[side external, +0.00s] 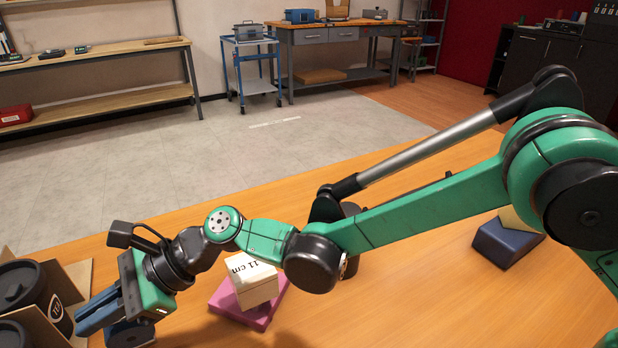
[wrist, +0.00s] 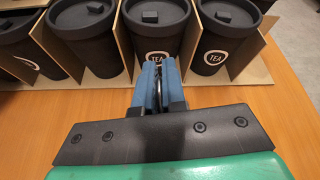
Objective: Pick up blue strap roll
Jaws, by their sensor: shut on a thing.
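My gripper (side external: 98,308) is low at the left end of the orange wooden table, with its two blue fingers pointing left. The fingers also show in the wrist view (wrist: 159,82), close together with a thin dark edge between them.
Several black lidded cups marked TEA (wrist: 157,42) stand in a cardboard divider (wrist: 110,72) just beyond the fingers. A cream block marked 11 cm (side external: 257,290) sits on a pink slab (side external: 222,300). A dark blue block (side external: 506,244) lies at the right.

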